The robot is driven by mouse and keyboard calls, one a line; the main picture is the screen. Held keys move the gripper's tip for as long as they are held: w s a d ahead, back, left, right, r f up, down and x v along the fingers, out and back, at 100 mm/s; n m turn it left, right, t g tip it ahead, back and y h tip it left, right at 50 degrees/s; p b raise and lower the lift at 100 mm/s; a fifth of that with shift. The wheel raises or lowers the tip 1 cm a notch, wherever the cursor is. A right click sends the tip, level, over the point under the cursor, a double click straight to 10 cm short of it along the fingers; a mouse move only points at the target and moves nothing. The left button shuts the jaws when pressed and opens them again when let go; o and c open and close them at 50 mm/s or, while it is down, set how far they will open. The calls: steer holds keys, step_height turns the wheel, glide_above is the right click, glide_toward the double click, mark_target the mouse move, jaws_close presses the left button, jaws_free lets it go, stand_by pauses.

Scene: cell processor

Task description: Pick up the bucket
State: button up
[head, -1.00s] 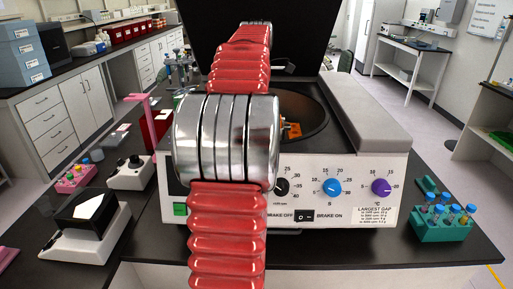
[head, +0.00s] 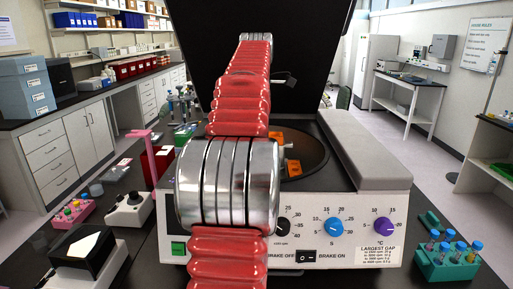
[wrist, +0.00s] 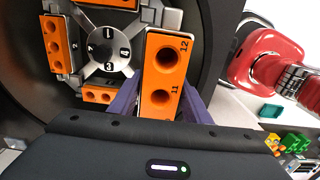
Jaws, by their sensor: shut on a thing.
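The bucket (wrist: 166,80) is an orange block with round holes, marked 11 and 12. In the wrist view it looks larger than the other orange buckets and overlaps the right side of the rotor. My gripper (wrist: 160,103) has its purple fingers on both sides of it, shut on it. I cannot tell how far it is above the rotor. The silver rotor (wrist: 108,44) has numbered positions and carries other orange buckets at the left (wrist: 55,45), bottom (wrist: 97,95) and top. In the head view, my arm hides the gripper; orange pieces (head: 292,168) show in the bowl.
The white centrifuge (head: 340,205) has its dark lid (head: 310,60) open behind the bowl. A teal tube rack (head: 448,262) stands at its right. A pink rack (head: 75,213) and small devices stand at the left. A red object (wrist: 270,65) shows right in the wrist view.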

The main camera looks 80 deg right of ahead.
steer(key=s+a, duration=0.2)
steer(key=a, duration=0.6)
steer(key=s+a, duration=0.1)
steer(key=a, duration=0.7)
steer(key=shift+s+a, duration=0.2)
steer(key=shift+s, duration=0.15)
steer(key=o, duration=0.7)
steer(key=shift+c, duration=0.2)
jaws_close()
